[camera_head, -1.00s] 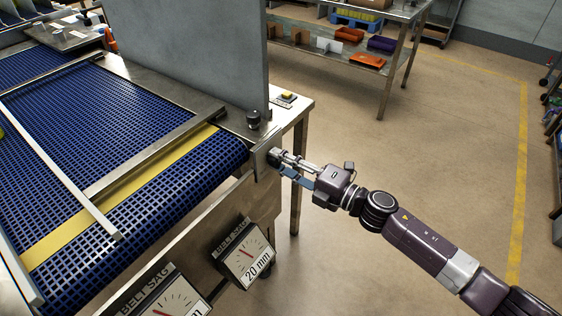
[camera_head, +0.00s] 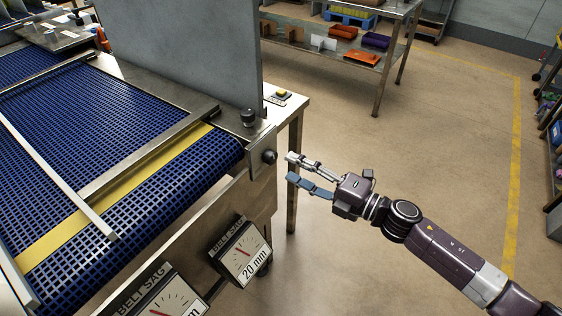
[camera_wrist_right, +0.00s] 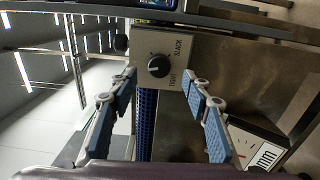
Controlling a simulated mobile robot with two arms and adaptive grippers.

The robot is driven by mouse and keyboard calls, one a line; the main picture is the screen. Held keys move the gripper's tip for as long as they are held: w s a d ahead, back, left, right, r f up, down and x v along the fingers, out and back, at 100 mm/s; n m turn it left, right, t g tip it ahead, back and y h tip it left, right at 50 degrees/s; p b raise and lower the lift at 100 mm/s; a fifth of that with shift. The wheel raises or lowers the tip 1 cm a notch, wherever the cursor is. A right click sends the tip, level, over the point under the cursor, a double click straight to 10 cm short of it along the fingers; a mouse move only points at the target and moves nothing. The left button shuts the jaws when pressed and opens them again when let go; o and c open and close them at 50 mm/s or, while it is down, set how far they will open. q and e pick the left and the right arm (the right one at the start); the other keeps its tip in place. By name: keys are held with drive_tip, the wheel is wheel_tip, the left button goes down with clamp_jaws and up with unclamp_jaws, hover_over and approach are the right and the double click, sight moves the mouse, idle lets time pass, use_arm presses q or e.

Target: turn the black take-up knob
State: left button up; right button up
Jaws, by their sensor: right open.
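The black take-up knob (camera_head: 269,156) sits on a metal plate at the near right corner of the blue belt conveyor. In the right wrist view the knob (camera_wrist_right: 159,66) carries a pale pointer mark, with the words TIGHT and SLACK printed beside it. My right gripper (camera_head: 291,167) is open and empty, just right of the knob and apart from it. In the wrist view its two blue-padded fingers lie on either side of the knob's line, short of it. My left gripper is not in view.
A second black knob (camera_head: 248,117) stands on top of the frame. Belt sag dials (camera_head: 241,254) hang below the belt; one reads 20 mm. A grey upright panel (camera_head: 190,50) rises behind. A yellow button (camera_head: 282,93) is on the bench.

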drive_tip(key=v, duration=0.6)
drive_tip(key=shift+a, duration=0.1)
drive_tip(key=w+d+f+m+t+h, duration=0.1)
drive_tip(key=d+f+m+h, duration=0.5)
drive_tip(key=f, duration=0.7)
drive_tip(key=w+d+f+m+t+h, duration=0.1)
drive_tip(key=d+f+m+h, duration=0.3)
drive_tip(key=d+f+m, duration=0.65)
drive_tip(key=s+f+m+g+h, duration=0.1)
drive_tip(key=s+f, duration=0.2)
drive_tip(key=f, duration=0.3)
drive_tip(key=s+f+h, duration=0.1)
drive_tip(key=s+f, duration=0.2)
drive_tip(key=f, duration=0.4)
drive_tip(key=s+d+f+m+g+h, duration=0.15)
drive_tip(key=s+f+m+g, duration=0.45)
drive_tip(key=s+f, duration=1.2)
drive_tip(key=s+a+f+m+g, duration=0.1)
drive_tip(key=s+a+f+g, duration=0.1)
drive_tip(key=s, duration=1)
drive_tip(key=s+a+f+m+g+h, duration=0.1)
drive_tip(key=s+a+f+m+g, duration=0.1)
drive_tip(key=s, duration=1)
drive_tip(key=shift+a+f+g, duration=0.25)
drive_tip(key=shift+f+g, duration=0.05)
drive_tip(key=shift+f, duration=0.3)
